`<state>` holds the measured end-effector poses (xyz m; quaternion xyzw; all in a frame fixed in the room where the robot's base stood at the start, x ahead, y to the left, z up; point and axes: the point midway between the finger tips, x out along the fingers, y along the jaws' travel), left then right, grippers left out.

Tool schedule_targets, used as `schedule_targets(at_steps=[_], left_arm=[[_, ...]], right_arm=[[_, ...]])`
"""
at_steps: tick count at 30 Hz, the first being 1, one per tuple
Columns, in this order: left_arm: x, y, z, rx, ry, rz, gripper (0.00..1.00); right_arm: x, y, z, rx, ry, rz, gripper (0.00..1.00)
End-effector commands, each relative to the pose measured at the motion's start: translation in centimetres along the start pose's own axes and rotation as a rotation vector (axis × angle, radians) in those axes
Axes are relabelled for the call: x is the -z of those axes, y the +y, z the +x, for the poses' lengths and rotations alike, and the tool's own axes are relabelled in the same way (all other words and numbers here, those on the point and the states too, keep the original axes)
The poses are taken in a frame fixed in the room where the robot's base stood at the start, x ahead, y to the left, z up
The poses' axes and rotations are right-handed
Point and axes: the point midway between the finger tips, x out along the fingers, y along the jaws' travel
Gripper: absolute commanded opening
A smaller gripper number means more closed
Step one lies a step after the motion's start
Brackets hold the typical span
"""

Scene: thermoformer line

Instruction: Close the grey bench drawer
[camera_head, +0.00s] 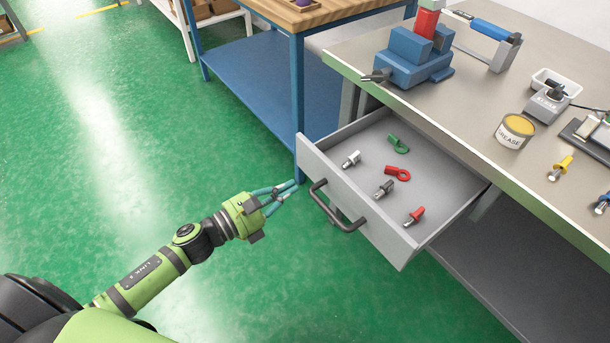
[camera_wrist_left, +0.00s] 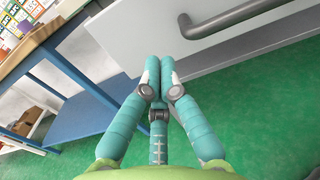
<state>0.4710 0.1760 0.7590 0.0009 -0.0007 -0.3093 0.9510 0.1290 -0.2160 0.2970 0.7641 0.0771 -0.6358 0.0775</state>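The grey bench drawer (camera_head: 388,240) stands pulled out from under the workbench, with a dark bar handle (camera_head: 334,207) on its front. My left gripper (camera_head: 291,188) is in front of the drawer, just left of the handle and apart from it. Its teal fingers are drawn together with nothing between them. In the left wrist view, the fingertips (camera_wrist_left: 153,72) lie over the lower part of the pale drawer front (camera_wrist_left: 140,35), and the handle (camera_wrist_left: 235,18) runs to their upper right. My right gripper is in neither view.
The drawer holds red and green hooks and several small plungers (camera_head: 384,189). On the workbench (camera_head: 460,95) are a blue vise (camera_head: 412,58), a grease tin (camera_head: 514,131) and other tools. A blue-framed table (camera_head: 265,85) stands behind. The green floor (camera_head: 110,150) is open at left.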

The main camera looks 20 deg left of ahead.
Motion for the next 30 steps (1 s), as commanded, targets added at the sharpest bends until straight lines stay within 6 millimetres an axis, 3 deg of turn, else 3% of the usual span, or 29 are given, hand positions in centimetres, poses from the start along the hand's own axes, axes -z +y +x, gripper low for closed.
schedule_targets(at_steps=[3, 10, 30], left_arm=[[-0.3, 0.1, 2.2, 0.000, -0.002, 0.000, 0.00], [-0.1, 0.0, 4.7, 0.000, 0.000, -0.002, 0.00], [0.1, 0.0, 5.8, 0.000, -0.001, -0.002, 0.00]], right_arm=[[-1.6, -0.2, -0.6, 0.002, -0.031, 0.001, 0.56], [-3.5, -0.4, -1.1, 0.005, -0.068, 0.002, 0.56], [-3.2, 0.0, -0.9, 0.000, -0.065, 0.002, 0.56]])
